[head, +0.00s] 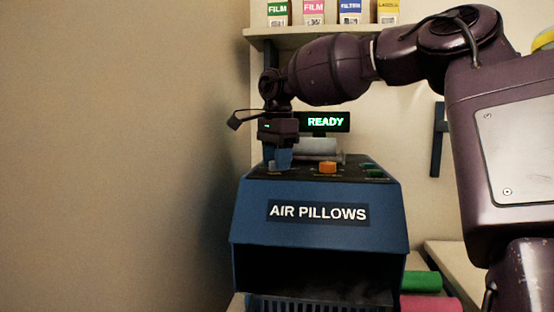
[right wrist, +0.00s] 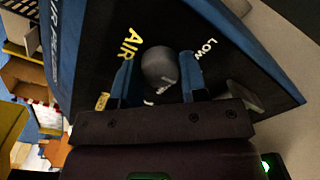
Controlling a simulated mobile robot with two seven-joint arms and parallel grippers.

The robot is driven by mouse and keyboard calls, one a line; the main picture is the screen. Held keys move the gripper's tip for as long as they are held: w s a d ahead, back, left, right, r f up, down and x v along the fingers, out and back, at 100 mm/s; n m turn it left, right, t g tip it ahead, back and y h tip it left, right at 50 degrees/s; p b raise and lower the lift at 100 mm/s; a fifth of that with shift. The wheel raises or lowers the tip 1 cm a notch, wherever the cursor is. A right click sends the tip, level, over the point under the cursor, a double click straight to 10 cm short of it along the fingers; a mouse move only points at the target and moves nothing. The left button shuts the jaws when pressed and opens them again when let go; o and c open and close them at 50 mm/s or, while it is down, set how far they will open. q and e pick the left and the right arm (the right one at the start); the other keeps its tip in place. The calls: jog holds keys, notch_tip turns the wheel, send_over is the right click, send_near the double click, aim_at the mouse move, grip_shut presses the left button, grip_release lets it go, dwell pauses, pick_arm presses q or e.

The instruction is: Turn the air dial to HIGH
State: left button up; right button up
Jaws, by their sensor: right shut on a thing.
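The air dial (right wrist: 160,65) is a round grey knob on the dark top panel of the blue AIR PILLOWS machine (head: 315,190). In the right wrist view it sits between the two blue fingers of my right gripper (right wrist: 157,72), which is shut on it. The word AIR is printed beside it, LOW lies to one side, and another yellow label is partly covered by a finger. Which way the dial points cannot be told. In the head view my right gripper (head: 282,160) reaches down to the panel's left part and mostly hides the dial. My left gripper is out of view.
An orange knob (head: 327,167) and green buttons (head: 374,172) are on the same panel, right of my gripper. A display (head: 325,122) reading READY stands behind. A shelf (head: 300,35) with boxes is above. Green (head: 421,281) and pink (head: 430,303) rolls lie at lower right.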

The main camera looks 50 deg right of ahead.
jog(key=shift+m, duration=0.3)
jog(key=m, duration=0.4)
jog(key=shift+m+p, duration=0.3)
jog(key=shift+p, duration=0.1)
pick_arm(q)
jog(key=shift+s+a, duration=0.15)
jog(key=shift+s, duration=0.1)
pick_arm(e)
jog(key=shift+m, duration=2.2)
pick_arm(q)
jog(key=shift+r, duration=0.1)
pick_arm(e)
jog(key=o, duration=0.9)
